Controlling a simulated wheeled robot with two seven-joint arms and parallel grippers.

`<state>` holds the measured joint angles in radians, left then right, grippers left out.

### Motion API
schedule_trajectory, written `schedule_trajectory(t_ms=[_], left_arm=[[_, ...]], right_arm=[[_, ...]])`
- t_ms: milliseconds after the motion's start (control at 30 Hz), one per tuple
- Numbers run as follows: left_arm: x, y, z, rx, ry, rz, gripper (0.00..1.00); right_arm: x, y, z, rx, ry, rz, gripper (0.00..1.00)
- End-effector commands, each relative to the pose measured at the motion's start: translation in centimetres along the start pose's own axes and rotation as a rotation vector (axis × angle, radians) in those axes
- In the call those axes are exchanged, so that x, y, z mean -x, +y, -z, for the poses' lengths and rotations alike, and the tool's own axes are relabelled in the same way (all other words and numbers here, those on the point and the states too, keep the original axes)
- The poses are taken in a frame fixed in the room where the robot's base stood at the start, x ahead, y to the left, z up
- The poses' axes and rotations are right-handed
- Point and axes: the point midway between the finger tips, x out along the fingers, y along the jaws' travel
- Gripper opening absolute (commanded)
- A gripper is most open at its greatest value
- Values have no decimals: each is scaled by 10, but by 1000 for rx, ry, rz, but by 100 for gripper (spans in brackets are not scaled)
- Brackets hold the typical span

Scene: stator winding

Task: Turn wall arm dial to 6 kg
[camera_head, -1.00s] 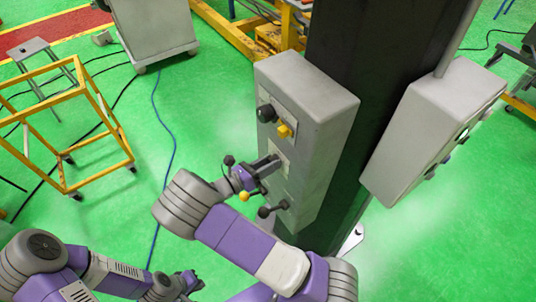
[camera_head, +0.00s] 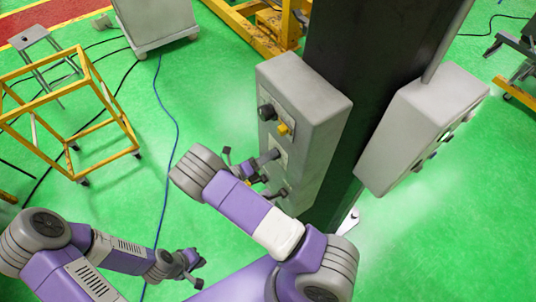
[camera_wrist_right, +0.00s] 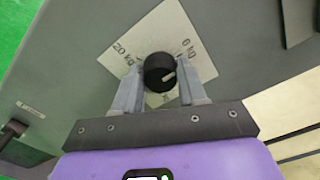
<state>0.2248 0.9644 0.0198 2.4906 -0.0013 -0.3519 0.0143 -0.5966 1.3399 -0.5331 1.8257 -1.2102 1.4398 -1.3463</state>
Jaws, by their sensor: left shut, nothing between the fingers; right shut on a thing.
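The black round dial (camera_wrist_right: 159,72) shows in the right wrist view on a pale diamond-shaped plate (camera_wrist_right: 128,47). My right gripper (camera_wrist_right: 165,78) is shut on the dial, one finger on each side. In the head view my right gripper (camera_head: 254,172) is at the front of the grey control box (camera_head: 317,118), partly hidden by its wrist. My left gripper (camera_head: 190,268) is shut and empty, low and away from the box.
The box also carries a black knob (camera_head: 267,112) and a yellow knob (camera_head: 284,129) above my right gripper. It is mounted by a dark column (camera_head: 355,75), with a second grey box (camera_head: 415,130) to the right. A yellow frame cart (camera_head: 100,122) stands left. Green floor lies between.

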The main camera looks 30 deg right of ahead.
Motion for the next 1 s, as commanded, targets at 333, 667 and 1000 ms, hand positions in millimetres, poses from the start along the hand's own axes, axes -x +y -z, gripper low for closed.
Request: schedule_trajectory(t_ms=[333, 667, 1000], left_arm=[[1, 0, 0, 0, 0, 0, 0], [1, 0, 0, 0, 0, 0, 0], [0, 0, 0, 0, 0, 0, 0]], right_arm=[[0, 1, 1, 20, 0, -1, 11], [0, 0, 0, 19, -1, -1, 67], [5, 1, 0, 16, -2, -1, 67]])
